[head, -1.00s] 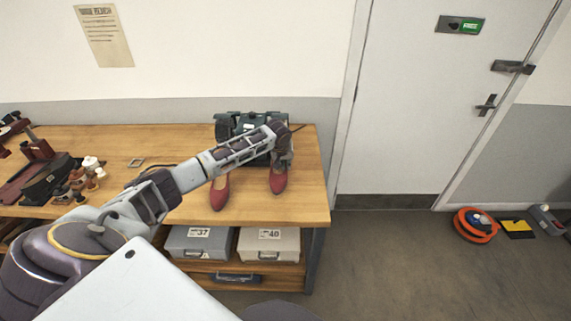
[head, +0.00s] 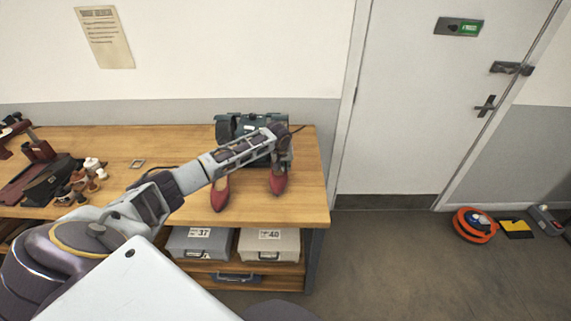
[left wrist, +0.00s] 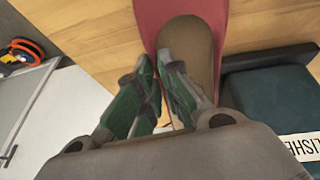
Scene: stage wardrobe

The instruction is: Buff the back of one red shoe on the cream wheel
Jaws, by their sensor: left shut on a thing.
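Two red shoes are at the front of the wooden bench: the left shoe (head: 219,195) stands on the bench, and the right shoe (head: 278,183) is under my left gripper (head: 283,162). In the left wrist view, my left gripper (left wrist: 158,62) is shut on the rim of the right shoe (left wrist: 147,12), one finger over its tan insole. The dark teal polisher (head: 252,119) stands behind, and its body also shows in the left wrist view (left wrist: 265,105). A dark wheel (head: 223,131) shows at its left end. I cannot see the cream wheel; my arm covers that side. My right gripper is not in view.
The wooden bench (head: 130,165) carries small bottles (head: 92,165), a dark case (head: 45,180) and a small metal frame (head: 138,163) to the left. Grey boxes (head: 200,241) sit on the shelf below. An orange cable reel (head: 475,225) lies on the floor at right.

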